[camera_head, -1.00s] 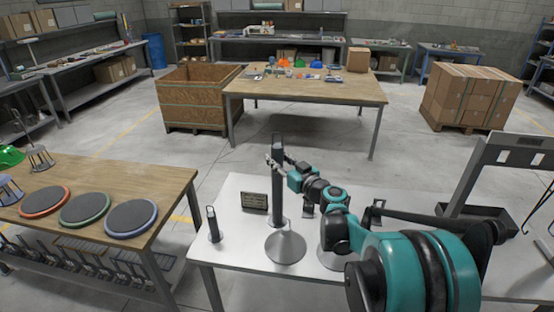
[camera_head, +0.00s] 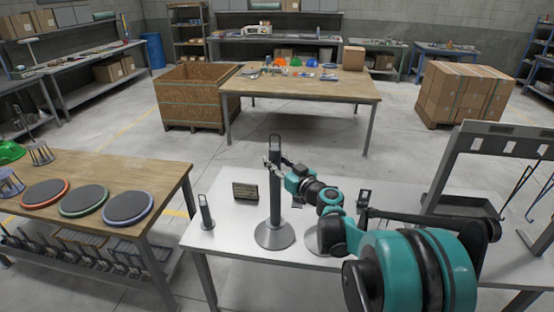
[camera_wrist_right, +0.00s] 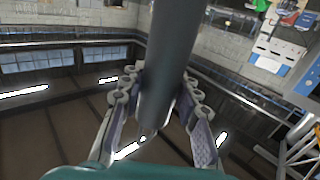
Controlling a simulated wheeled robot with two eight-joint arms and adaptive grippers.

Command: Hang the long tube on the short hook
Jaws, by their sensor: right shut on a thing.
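The long tube (camera_head: 275,205) is a tall dark upright tube with a loop on top and a wide grey cone at its foot, at the light table's near side. I cannot tell whether the cone touches the table. My right gripper (camera_head: 271,165) is shut on the tube's upper part. In the right wrist view the gripper (camera_wrist_right: 160,105) has a finger on each side of the dark tube (camera_wrist_right: 168,50). Thin hooks (camera_head: 516,184) hang by the grey rack (camera_head: 450,165) at the right; which is short is unclear. My left gripper is out of view.
A short tube with a loop (camera_head: 206,213) stands left of the long one. A small dark sign (camera_head: 245,191) is behind them. A second cone (camera_head: 318,240) is partly behind my arm. A wooden table (camera_head: 160,180) with round pads is at the left.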

